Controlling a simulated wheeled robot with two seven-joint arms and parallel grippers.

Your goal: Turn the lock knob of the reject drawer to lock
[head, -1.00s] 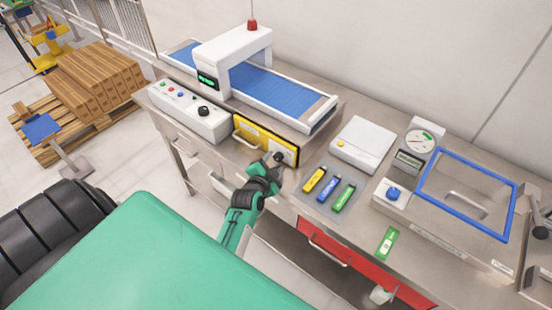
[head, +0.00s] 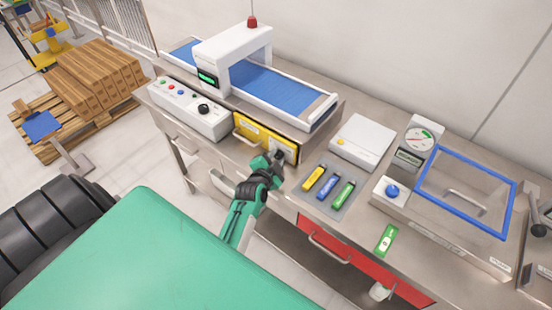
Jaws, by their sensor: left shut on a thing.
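The reject drawer (head: 250,132) has a yellow front under the blue conveyor and looks closed. A light plate (head: 289,153) at its right end is where the lock knob sits. My left gripper (head: 278,157) is at this plate, shut on the lock knob. The gripper covers most of the knob, so I cannot tell which way it points. My right gripper is not in view.
A white control box (head: 188,108) with a black dial stands left of the drawer. A grey mat (head: 328,193) with yellow, blue and green devices lies right of my gripper. A blue-framed vacuum chamber (head: 422,178) stands further right.

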